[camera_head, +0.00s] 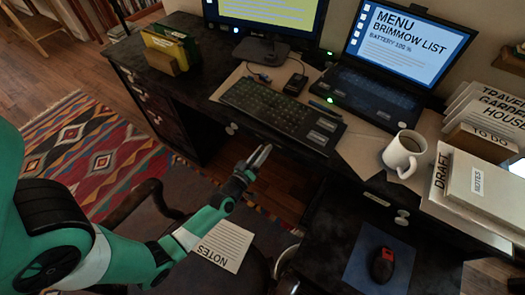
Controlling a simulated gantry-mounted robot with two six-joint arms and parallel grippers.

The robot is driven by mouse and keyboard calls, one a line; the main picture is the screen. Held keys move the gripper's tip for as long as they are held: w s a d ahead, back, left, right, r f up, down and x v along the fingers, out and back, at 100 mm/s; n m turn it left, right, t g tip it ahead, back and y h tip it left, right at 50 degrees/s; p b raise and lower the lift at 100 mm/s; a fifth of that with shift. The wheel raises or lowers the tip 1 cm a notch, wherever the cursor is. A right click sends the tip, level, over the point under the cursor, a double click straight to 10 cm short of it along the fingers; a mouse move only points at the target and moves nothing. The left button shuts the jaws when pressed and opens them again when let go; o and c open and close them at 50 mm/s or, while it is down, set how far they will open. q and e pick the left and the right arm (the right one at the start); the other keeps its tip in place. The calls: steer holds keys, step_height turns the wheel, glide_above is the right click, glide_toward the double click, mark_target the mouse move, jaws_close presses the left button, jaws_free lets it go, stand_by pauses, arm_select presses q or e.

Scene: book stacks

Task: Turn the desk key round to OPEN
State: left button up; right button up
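My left gripper (261,155) reaches in from the left, in front of the dark desk (190,83) and below its front edge. Its two pale fingers lie close together, and I cannot tell whether they are open or shut. Nothing shows between them. A small pale fitting (232,129) sits on the desk front, above and left of the fingertips and apart from them. Another small pale fitting (401,217) is on the right part of the desk. Both are too small to tell whether either is the key, and no OPEN marking can be read. My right gripper is not in view.
A keyboard (268,106), laptop (380,95) and white mug (405,152) stand on the desk. Books (480,190) are stacked at right. A mouse (382,264) lies on a blue mat. A NOTES sheet (224,246) lies under my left forearm, near a dark chair (150,200).

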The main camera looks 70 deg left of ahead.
arm_select(q)
steer(key=shift+s, duration=0.1)
steer(key=p+v, duration=0.3)
steer(key=v, duration=0.8)
steer(key=shift+s+d, duration=0.15)
steer(key=shift+d, duration=0.05)
steer(key=shift+r, duration=0.1)
